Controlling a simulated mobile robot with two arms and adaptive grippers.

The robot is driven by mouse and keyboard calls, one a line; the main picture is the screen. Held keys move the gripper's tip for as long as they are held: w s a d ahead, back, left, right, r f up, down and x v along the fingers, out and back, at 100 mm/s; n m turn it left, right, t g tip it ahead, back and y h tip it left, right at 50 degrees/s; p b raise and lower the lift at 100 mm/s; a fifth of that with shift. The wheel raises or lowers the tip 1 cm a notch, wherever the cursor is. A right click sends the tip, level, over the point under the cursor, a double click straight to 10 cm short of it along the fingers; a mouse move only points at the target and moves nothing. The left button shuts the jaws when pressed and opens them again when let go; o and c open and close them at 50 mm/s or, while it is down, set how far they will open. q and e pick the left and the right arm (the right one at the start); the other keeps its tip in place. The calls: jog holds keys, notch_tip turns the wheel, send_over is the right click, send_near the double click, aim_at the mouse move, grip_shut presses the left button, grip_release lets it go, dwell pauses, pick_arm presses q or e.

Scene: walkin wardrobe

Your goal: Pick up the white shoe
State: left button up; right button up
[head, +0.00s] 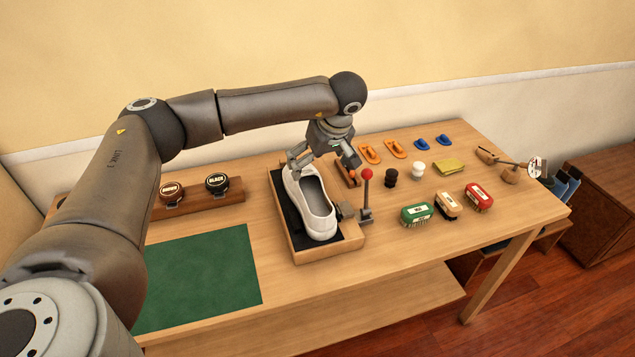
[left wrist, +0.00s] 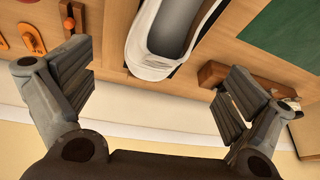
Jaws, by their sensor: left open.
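The white shoe (head: 315,212) sits upright in a wooden tray (head: 303,257) with a dark lining, at the middle of the table. My left gripper (head: 322,163) is above the shoe's far end, with its fingers apart and nothing between them. In the left wrist view the shoe (left wrist: 152,65) lies ahead between the two spread fingers of my left gripper (left wrist: 160,95), apart from both. A red-knobbed lever (head: 367,190) stands at the tray's right side. My right gripper is not in view.
A green mat (head: 203,275) lies left of the tray. Two round tins (head: 217,183) sit on a wooden rack behind it. Several brushes (head: 447,205), orange and blue pieces, and a yellow cloth (head: 449,165) lie to the right. A wall (head: 450,95) runs behind the table.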

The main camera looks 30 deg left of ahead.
aim_at(306, 191)
pick_arm(q)
jog(key=f+b, duration=0.1)
jog(key=a+f+b, duration=0.1)
jog(key=f+b, duration=0.1)
jog(key=f, duration=0.1)
jog(key=shift+s+a, duration=0.2)
jog(key=shift+a, duration=0.15)
jog(key=shift+w+a+f+b, duration=0.15)
jog(key=shift+w+f+b, duration=0.05)
jog(key=shift+f+b, duration=0.2)
jog(key=shift+a+f+b, duration=0.1)
jog(key=shift+f+b, duration=0.3)
jog(key=shift+b, duration=0.1)
jog(key=b+x, duration=0.2)
jog(key=x, duration=0.1)
jog(key=shift+f+b, duration=0.1)
jog(key=shift+b, duration=0.25)
jog(key=shift+w+a+f+b, duration=0.2)
jog(key=shift+f+b, duration=0.2)
jog(key=shift+f, duration=0.05)
jog(key=c, duration=1.5)
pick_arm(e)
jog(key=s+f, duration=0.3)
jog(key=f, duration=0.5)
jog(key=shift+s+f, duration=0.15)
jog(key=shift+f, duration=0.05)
pick_arm(q)
jog(key=shift+s, duration=0.1)
